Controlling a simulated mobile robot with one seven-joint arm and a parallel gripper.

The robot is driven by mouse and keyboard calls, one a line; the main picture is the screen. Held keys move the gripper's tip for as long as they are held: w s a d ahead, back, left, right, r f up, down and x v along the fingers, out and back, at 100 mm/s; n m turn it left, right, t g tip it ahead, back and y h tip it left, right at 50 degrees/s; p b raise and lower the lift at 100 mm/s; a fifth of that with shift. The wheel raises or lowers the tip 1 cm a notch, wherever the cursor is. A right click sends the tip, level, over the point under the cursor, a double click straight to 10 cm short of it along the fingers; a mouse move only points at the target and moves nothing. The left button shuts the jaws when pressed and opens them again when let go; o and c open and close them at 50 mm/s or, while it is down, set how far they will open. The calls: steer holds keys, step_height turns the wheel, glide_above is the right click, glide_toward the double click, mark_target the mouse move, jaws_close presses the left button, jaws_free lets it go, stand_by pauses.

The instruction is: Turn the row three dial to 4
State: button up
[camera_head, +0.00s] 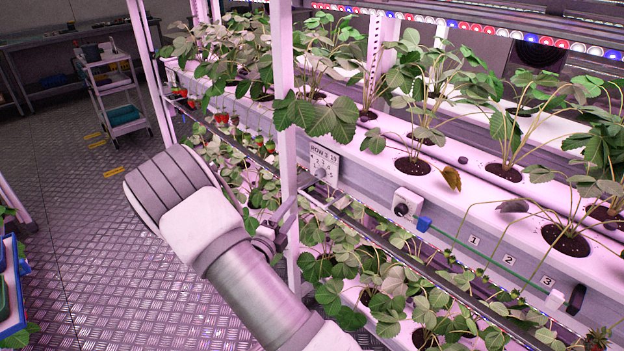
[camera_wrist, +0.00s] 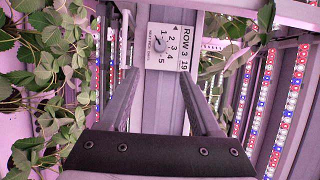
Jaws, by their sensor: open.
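The row three dial plate (camera_head: 323,160) is a small white plate marked "ROW 3 19" with numbers, fixed to the rack's front beside a white upright. A small grey knob (camera_head: 320,173) sits low on it. In the wrist view the plate (camera_wrist: 180,48) appears turned on its side, with numbers 1 to 5 around the knob (camera_wrist: 160,44). The knob's exact setting is too small to read. My gripper (camera_head: 275,232) is open and empty, below and left of the plate in the head view. In the wrist view its two fingers (camera_wrist: 158,60) point toward the plate, apart from it.
The white upright (camera_head: 284,110) stands close beside my gripper. A white box with a black knob (camera_head: 403,207) and a blue tag (camera_head: 424,223) is to the right. Strawberry leaves (camera_head: 330,115) hang near the plate. A trolley (camera_head: 115,95) stands far left; the metal floor (camera_head: 90,220) is open.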

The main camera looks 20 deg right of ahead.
mark_target(318, 176)
steer(key=b+x, duration=0.1)
steer(key=x, duration=1.6)
steer(key=shift+s, duration=0.1)
jaws_close()
